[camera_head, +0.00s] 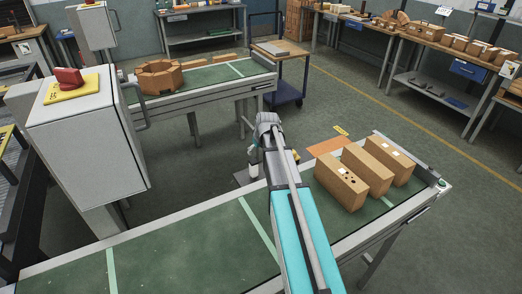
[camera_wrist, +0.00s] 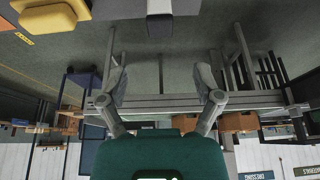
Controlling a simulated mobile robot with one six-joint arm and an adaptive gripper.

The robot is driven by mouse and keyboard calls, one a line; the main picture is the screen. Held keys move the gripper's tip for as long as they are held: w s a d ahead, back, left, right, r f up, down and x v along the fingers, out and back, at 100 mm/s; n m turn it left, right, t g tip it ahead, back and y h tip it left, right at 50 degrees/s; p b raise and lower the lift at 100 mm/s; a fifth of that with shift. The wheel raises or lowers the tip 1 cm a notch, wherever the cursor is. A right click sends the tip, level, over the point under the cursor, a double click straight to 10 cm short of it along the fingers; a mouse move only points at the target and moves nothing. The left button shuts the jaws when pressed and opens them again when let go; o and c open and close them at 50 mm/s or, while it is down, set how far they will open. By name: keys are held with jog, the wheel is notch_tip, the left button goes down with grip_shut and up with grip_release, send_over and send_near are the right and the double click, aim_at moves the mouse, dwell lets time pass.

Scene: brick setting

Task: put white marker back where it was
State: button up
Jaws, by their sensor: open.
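I cannot clearly make out a white marker in either view. Small white patches show on the tops of three tan bricks, the near one (camera_head: 340,187), the middle one (camera_head: 367,171) and the far one (camera_head: 390,156), but I cannot tell whether any patch is a marker. The bricks stand in a row at the right end of the near green conveyor (camera_head: 190,250). My gripper is mostly hidden behind my arm in the head view. In the wrist view my gripper (camera_wrist: 161,90) has its two fingers spread wide, with nothing between them.
A grey cabinet (camera_head: 85,140) with a red button on a yellow plate stands at left. A second conveyor (camera_head: 205,78) behind carries a ring of bricks (camera_head: 158,76). A blue trolley (camera_head: 286,92) stands behind it.

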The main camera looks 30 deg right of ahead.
jog(key=s+a+f+g, duration=0.1)
jog(key=s+a+g, duration=0.3)
jog(key=s+a, duration=1.7)
jog(key=shift+s+f, duration=0.15)
jog(key=shift+s, duration=0.35)
jog(key=shift+a, duration=0.1)
